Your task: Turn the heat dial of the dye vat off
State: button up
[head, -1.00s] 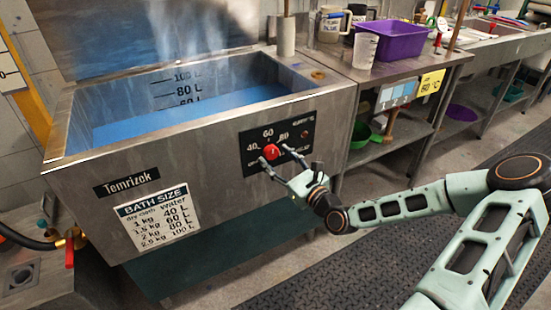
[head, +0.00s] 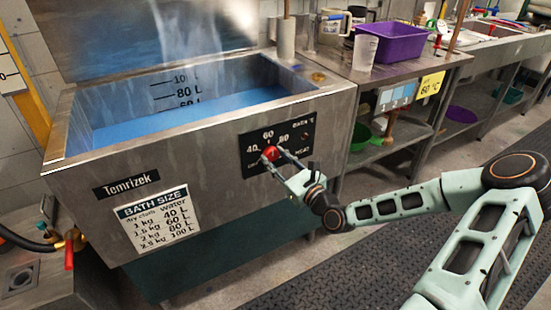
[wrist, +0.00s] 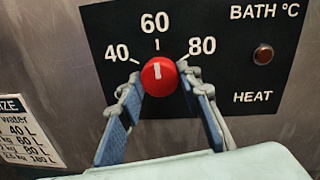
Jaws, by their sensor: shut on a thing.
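The dye vat (head: 90,222) is a large steel tub holding blue liquid, with steam above it. Its black control panel (head: 301,137) is on the front wall at the right. The red heat dial (head: 270,153) sits on that panel; in the wrist view the dial (wrist: 158,72) has its white mark pointing up towards 60. My gripper (head: 273,157) has its fingers on both sides of the dial and is shut on it. In the wrist view the fingertips (wrist: 160,86) press on the dial's left and right. The fingers hide the panel's lower part.
The heat lamp (wrist: 263,54) on the panel looks dark red. A steel bench (head: 420,65) with a purple tub (head: 390,42) and a clear beaker (head: 365,50) stands right of the vat. A hose with a red-handled valve (head: 69,255) is at lower left.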

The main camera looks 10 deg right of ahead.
jog(key=n+p, duration=0.1)
jog(key=n, duration=0.5)
jog(key=shift+r+p, duration=0.1)
jog(key=shift+p, duration=0.2)
jog(key=n+h, duration=0.1)
jog(key=n, duration=0.4)
jog(key=shift+a+n, duration=0.1)
jog(key=shift+n, duration=0.3)
jog(key=n, duration=0.5)
jog(key=shift+h+b, duration=0.3)
jog(key=shift+h, duration=0.1)
jog(key=n+b, duration=0.2)
jog(key=n, duration=0.3)
jog(key=shift+a+n+b, duration=0.1)
jog(key=shift+n+b, duration=0.2)
jog(key=o, duration=1.2)
jog(key=shift+c, duration=0.2)
jog(key=shift+s, duration=0.1)
